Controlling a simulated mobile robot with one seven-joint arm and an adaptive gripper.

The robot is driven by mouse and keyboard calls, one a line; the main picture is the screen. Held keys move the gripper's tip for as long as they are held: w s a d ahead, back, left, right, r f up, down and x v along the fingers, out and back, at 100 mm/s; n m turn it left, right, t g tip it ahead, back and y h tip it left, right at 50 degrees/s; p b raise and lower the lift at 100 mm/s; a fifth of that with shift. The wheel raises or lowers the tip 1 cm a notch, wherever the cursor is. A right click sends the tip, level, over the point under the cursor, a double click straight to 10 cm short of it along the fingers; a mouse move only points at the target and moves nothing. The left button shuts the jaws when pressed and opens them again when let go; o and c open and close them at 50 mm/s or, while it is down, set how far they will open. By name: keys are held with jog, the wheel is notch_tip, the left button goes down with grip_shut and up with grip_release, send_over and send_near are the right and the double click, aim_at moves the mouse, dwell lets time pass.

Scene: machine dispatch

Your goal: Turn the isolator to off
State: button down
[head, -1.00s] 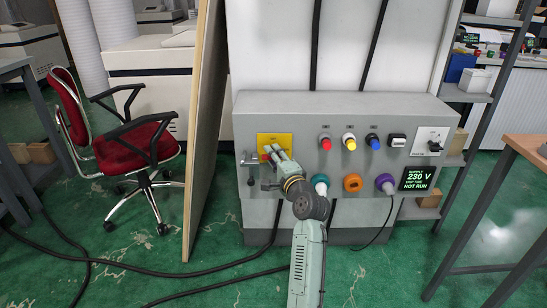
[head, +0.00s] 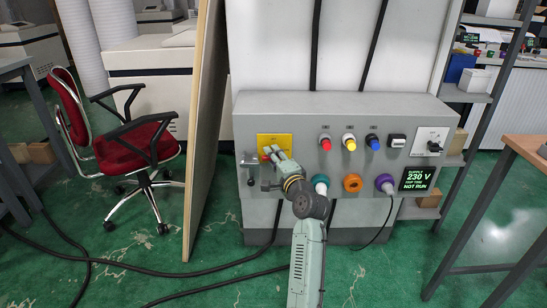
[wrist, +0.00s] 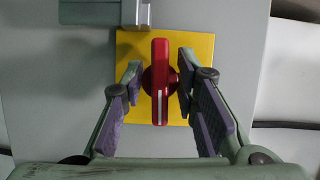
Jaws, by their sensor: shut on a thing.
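The isolator has a red handle (wrist: 160,82) on a yellow plate (wrist: 204,48), on the left of the grey panel's front. In the wrist view the handle stands upright, with a white line on its lower part. The yellow plate also shows in the head view (head: 282,138). My gripper (wrist: 160,72) straddles the handle with one finger on each side and is shut on it near the round red hub. In the head view my gripper (head: 271,155) covers most of the handle.
A display (head: 418,178) reads 230 V, NOT RUN. A grey lever (head: 249,160) is left of the plate. A board (head: 203,130) leans beside the panel.

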jog(key=n+p, duration=0.1)
jog(key=n, duration=0.1)
jog(key=n+g+h+p, duration=0.1)
jog(key=n+p, duration=0.1)
jog(key=shift+r+g, duration=0.2)
jog(key=shift+g, duration=0.1)
jog(key=n+h+p, duration=0.1)
jog(key=n+p, duration=0.2)
jog(key=shift+g+h, duration=0.4)
jog(key=n+h+p, duration=0.1)
jog(key=n+p, duration=0.1)
jog(key=n, duration=0.1)
jog(key=shift+f+g+h, duration=0.1)
jog(key=shift+g+h, duration=0.2)
jog(key=shift+h, duration=0.1)
jog(key=shift+f+n+h+p, duration=0.1)
jog(key=shift+n+h+p, duration=0.35)
jog(key=shift+n+h, duration=0.8)
jog(key=shift+n+y, duration=0.25)
jog(key=shift+n, duration=0.1)
jog(key=c, duration=1.6)
grip_release()
jog(key=shift+c, duration=0.2)
